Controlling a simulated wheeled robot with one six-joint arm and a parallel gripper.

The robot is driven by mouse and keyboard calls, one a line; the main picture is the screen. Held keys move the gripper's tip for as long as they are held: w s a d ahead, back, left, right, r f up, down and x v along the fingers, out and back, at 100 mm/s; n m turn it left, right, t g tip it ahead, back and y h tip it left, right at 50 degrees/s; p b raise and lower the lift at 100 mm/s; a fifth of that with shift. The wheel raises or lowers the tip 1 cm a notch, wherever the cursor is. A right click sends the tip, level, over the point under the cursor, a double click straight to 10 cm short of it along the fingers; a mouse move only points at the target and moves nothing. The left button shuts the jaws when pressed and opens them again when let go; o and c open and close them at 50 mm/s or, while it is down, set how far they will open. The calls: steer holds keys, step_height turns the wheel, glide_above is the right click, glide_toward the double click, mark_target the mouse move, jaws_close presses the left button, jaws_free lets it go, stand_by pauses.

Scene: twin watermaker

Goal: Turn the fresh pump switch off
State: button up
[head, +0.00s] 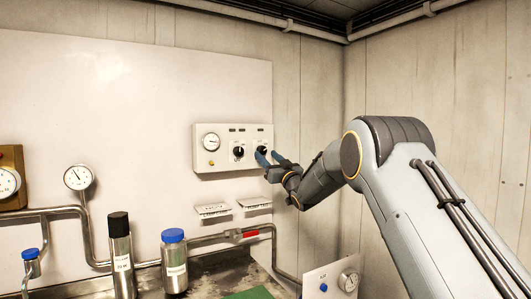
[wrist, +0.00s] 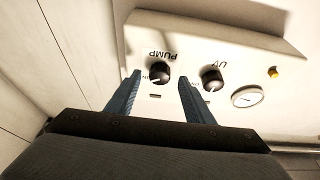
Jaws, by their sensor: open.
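A white control panel (head: 224,160) is on the wall in the head view. It carries two black rotary knobs. The wrist view shows the panel upside down. There the knob labelled PUMP (wrist: 160,72) is between the fingertips of my gripper (wrist: 160,78), and the UV knob (wrist: 211,77) is just outside the right finger. The pump knob has a small white pointer mark; its exact setting is too small to read. In the head view my gripper (head: 268,156) is at the panel's right knob (head: 262,150), partly covering it. My gripper is open; contact with the knob cannot be told.
A round gauge (head: 211,142) and a yellow light (wrist: 273,72) are on the same panel. Two label plates (head: 213,211) are below it. Pipes, a blue-capped bottle (head: 174,265) and a dark-capped cylinder (head: 121,260) stand lower left. A side wall is close on the right.

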mark_target(262, 150)
steer(key=shift+x, duration=1.1)
steer(key=shift+c, duration=0.5)
steer(key=c, duration=0.9)
steer(key=shift+f, duration=0.1)
steer(key=shift+c, duration=0.2)
